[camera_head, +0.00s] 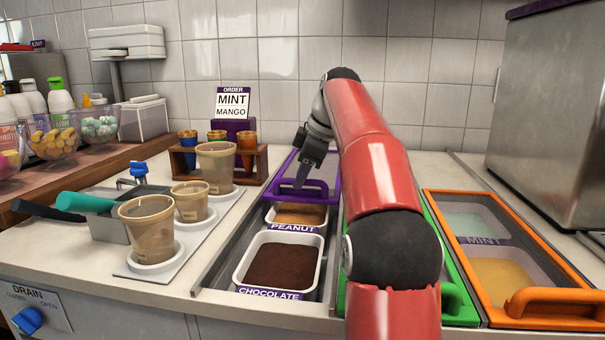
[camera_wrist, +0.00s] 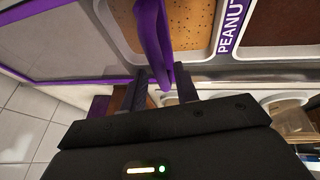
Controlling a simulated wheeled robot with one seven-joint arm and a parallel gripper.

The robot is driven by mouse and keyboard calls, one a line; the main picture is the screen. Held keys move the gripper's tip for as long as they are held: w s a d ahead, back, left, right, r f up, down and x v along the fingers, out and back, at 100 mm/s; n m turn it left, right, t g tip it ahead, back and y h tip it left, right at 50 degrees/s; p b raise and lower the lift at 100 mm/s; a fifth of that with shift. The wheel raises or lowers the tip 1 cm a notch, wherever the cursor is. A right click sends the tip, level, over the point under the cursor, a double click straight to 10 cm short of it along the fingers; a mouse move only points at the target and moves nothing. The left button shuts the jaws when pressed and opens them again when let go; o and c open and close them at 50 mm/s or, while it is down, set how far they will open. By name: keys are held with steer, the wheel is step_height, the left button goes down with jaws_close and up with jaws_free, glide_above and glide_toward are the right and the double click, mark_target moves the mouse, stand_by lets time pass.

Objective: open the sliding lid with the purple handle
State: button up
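The sliding lid (camera_head: 316,168) is a clear panel in a purple frame at the back of its bin. Its purple handle (camera_head: 316,194) stands along the lid's front edge; it also shows in the wrist view (camera_wrist: 153,38). In front of the lid, the chocolate tub (camera_head: 283,264) is fully uncovered and the peanut tub (camera_head: 299,215) shows in large part. My gripper (camera_head: 301,180) is at the left part of the handle. In the wrist view my gripper (camera_wrist: 162,88) has its fingers apart on either side of the handle, with gaps visible.
A green-framed bin (camera_head: 452,297) lies right of the purple one, partly hidden by my arm. An orange-framed lid (camera_head: 560,306) covers the mint bin farther right. Cups in a holder (camera_head: 153,262) stand left. A wooden cone rack (camera_head: 262,163) and order sign (camera_head: 233,103) stand behind.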

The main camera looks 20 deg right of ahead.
steer(key=shift+o, duration=0.5)
steer(key=shift+s+r, duration=0.1)
steer(key=shift+r, duration=0.15)
steer(key=s+d, duration=0.2)
steer(key=s, duration=0.1)
steer(key=s+d+b, duration=0.1)
steer(key=s+d, duration=0.1)
steer(key=s, duration=0.2)
steer(key=s+d+b, duration=0.1)
steer(key=s+d, duration=0.1)
steer(key=s, duration=0.1)
steer(key=shift+s+d+r, duration=0.2)
steer(key=shift+s+r, duration=0.1)
